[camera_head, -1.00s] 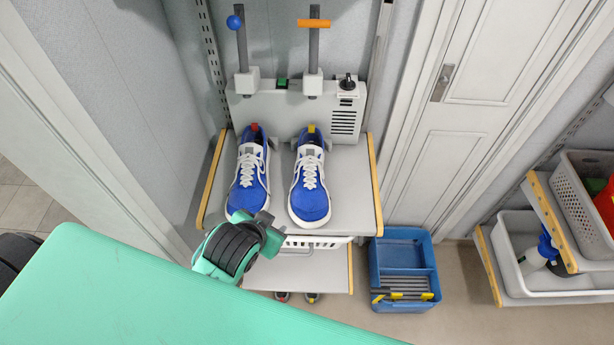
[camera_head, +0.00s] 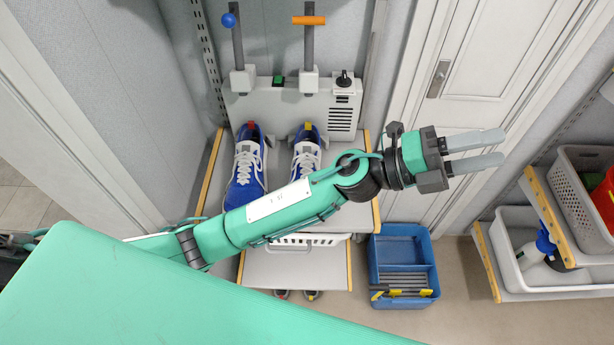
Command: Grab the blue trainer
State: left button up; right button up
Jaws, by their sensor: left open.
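Two blue trainers with white laces stand side by side on the grey upper shelf (camera_head: 212,198), toes toward me. The left trainer (camera_head: 246,172) has a red heel tab and shows nearly whole. The right trainer (camera_head: 307,153) has a yellow heel tab; my left arm hides its toe. My left gripper (camera_head: 501,148) is open and empty, reaching across to the right of the shelf, in front of the white door, with its fingers pointing right. It is well away from both trainers. My right gripper is not in view.
A grey machine (camera_head: 262,103) with two upright posts stands behind the trainers. A blue crate (camera_head: 404,299) sits on the floor right of the shelf. A white basket (camera_head: 305,240) hangs under the upper shelf. Grey bins (camera_head: 584,180) stand on shelving at the far right.

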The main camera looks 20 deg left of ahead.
pick_arm(q)
jog(key=s+d+f+m+g+y, duration=0.4)
jog(key=m+g, duration=0.5)
jog(key=m+t+y, duration=0.5)
jog(key=t+y, duration=0.1)
jog(key=y, duration=2)
send_near(309, 150)
jog(key=shift+g, duration=0.3)
jog(key=x, duration=0.2)
jog(key=p+x, duration=0.1)
jog(key=x, duration=0.1)
jog(key=shift+w+a+r, duration=0.1)
jog(key=shift+w+a, duration=0.1)
jog(key=shift+a, duration=0.15)
jog(key=shift+d+p+x, duration=0.25)
jog(key=shift+p+x, duration=0.3)
jog(key=shift+x, duration=0.95)
jog(key=shift+p+x, duration=0.4)
jog(key=shift+x, duration=0.85)
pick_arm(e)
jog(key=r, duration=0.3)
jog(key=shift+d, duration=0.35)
